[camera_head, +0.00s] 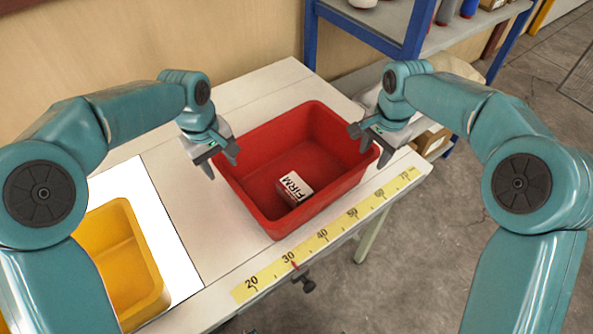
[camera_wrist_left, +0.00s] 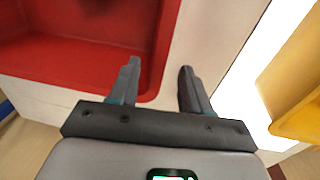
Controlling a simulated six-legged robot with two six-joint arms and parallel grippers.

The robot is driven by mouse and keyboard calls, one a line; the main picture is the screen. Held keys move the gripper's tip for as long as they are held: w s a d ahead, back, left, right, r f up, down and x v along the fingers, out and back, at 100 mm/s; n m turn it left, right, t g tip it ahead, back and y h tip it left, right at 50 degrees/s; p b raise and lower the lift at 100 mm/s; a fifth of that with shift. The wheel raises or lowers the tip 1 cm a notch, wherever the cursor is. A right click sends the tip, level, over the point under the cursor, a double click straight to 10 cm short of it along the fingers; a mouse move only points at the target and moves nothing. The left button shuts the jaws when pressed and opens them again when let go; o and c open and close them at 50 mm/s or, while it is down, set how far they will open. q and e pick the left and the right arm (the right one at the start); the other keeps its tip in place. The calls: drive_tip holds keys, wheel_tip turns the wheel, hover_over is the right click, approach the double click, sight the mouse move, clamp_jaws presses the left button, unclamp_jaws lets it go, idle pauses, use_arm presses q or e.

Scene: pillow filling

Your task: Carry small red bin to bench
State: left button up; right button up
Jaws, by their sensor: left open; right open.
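The red bin (camera_head: 322,212) stands upright on the pale bench, with a small white-and-red box (camera_head: 293,188) marked "FIRM" lying inside it. My left gripper (camera_head: 222,166) is open at the bin's left rim. In the left wrist view, the red bin (camera_wrist_left: 60,65) fills the upper left; one finger of the left gripper (camera_wrist_left: 158,75) is over the bin side and the other over the bench, with the rim between them. My right gripper (camera_head: 369,148) is open at the bin's right rim. Whether the fingers touch the rim cannot be told.
The bench (camera_head: 215,235) carries a yellow ruler strip (camera_head: 322,236) along its front edge. A blue-framed shelf (camera_head: 408,30) stands behind at right. Grey floor (camera_head: 430,260) is open at right.

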sight(223, 171)
use_arm(q)
drive_tip(key=f, duration=0.4)
drive_tip(key=shift+w+d+f, duration=0.15)
drive_tip(key=shift+w, duration=0.05)
use_arm(e)
drive_tip(key=f, duration=0.4)
drive_tip(key=shift+w+a+f, duration=0.1)
drive_tip(key=shift+w+f, duration=0.05)
drive_tip(key=shift+w, duration=0.15)
use_arm(q)
drive_tip(key=shift+f, duration=0.4)
use_arm(e)
drive_tip(key=shift+s+f, duration=0.1)
drive_tip(key=shift+f, duration=0.3)
use_arm(q)
drive_tip(key=shift+f, duration=0.15)
use_arm(e)
drive_tip(key=shift+a+f, duration=0.1)
use_arm(q)
clamp_jaws()
use_arm(e)
clamp_jaws()
